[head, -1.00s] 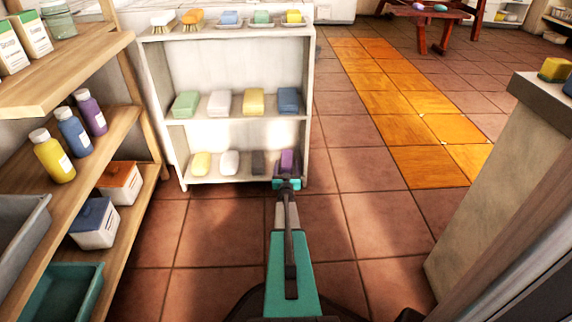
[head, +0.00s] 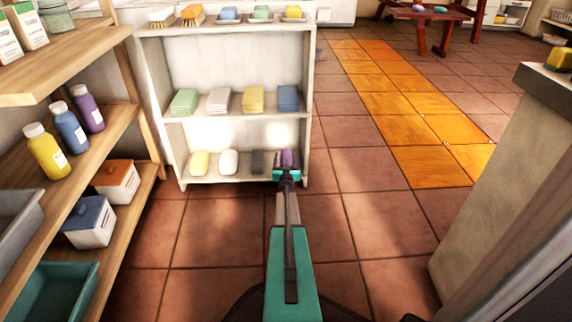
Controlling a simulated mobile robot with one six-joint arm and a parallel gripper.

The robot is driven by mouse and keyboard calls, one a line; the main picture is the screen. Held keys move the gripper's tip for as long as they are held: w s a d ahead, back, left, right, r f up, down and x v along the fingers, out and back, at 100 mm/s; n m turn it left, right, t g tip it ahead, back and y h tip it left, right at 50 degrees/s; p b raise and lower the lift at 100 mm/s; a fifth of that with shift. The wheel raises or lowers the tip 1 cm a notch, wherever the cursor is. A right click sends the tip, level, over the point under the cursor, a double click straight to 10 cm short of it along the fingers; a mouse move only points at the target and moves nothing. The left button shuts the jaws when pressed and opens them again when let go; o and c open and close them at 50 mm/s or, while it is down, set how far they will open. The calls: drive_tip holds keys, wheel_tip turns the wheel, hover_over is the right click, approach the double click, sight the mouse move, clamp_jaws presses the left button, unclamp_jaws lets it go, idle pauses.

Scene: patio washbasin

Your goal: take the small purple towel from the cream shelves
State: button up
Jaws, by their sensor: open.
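The small purple towel (head: 288,157) lies at the right end of the bottom shelf of the cream shelves (head: 238,115). My gripper (head: 287,169) is open at the front of that shelf, directly before the towel. The near part of the towel is hidden behind my gripper. I cannot tell whether the fingers touch it or stand around it.
A dark grey towel (head: 260,162) lies close left of the purple one, with a white (head: 228,162) and a yellow item (head: 199,164) beyond. The unit's right side panel is close on the right. A wooden shelf unit (head: 90,165) stands left. The tiled floor is clear.

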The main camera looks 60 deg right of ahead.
sight(287, 157)
idle(0.3)
drive_tip(key=c, duration=1.1)
drive_tip(key=shift+c, duration=0.2)
drive_tip(key=shift+r, duration=0.1)
drive_tip(key=shift+r+p, duration=1.2)
drive_tip(key=shift+r, duration=0.3)
drive_tip(key=shift+r+p, duration=0.35)
drive_tip(key=shift+r, duration=0.1)
drive_tip(key=s+r+p+v, duration=0.1)
drive_tip(key=p+v, duration=0.4)
drive_tip(key=v, duration=1.1)
drive_tip(key=shift+d+p, duration=0.3)
drive_tip(key=shift+f, duration=0.1)
